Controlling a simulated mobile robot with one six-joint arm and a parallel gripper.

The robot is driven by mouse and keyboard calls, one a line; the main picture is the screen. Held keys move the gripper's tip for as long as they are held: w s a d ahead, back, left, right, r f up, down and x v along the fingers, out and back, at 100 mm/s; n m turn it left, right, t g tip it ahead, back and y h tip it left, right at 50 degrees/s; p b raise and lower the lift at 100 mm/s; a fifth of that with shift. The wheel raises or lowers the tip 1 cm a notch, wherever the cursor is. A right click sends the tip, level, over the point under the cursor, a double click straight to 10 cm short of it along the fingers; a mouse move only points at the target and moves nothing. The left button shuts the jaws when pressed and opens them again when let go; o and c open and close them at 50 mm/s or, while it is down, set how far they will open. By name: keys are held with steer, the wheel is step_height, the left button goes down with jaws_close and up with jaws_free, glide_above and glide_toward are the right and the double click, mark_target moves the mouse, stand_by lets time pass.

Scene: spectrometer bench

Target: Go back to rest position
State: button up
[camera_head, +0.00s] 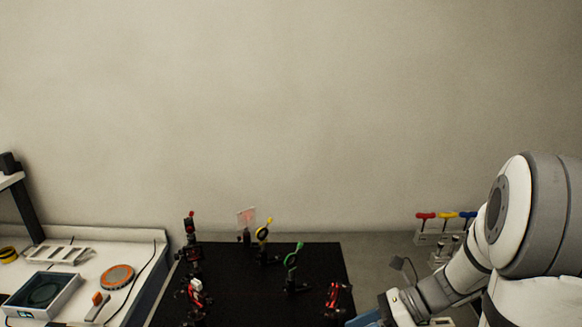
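My white and grey arm fills the lower right of the head view. It reaches down and left from the large shoulder joint toward the right edge of the black optical board (225,297). The end of the arm runs to the bottom edge of the picture. My gripper's fingers cannot be made out there, so I cannot see whether it is open or shut or holds anything.
Several optical mounts stand on the board, including a yellow-ringed one (263,231) and a green-ringed one (292,260). A rack with red, yellow and blue-handled tools (427,239) stands near my arm. A white bench (150,240) with instruments is at left.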

steer(key=s+r+n+t+h+b, duration=0.1)
steer(key=s+n+h, duration=0.1)
steer(key=n+h, duration=0.2)
steer(key=s+d+r+n+t+h+b, duration=0.1)
steer(key=s+n+h, duration=0.2)
steer(key=n, duration=0.8)
steer(key=s+r+n+t+h+b, duration=0.1)
steer(key=s+n+t+h, duration=0.1)
steer(key=n, duration=0.6)
steer(key=s+h, duration=0.1)
steer(key=h, duration=0.1)
steer(key=shift+d+r+h, duration=0.2)
steer(key=shift+r+h, duration=0.1)
steer(key=shift+h, duration=0.1)
steer(key=shift+s, duration=0.1)
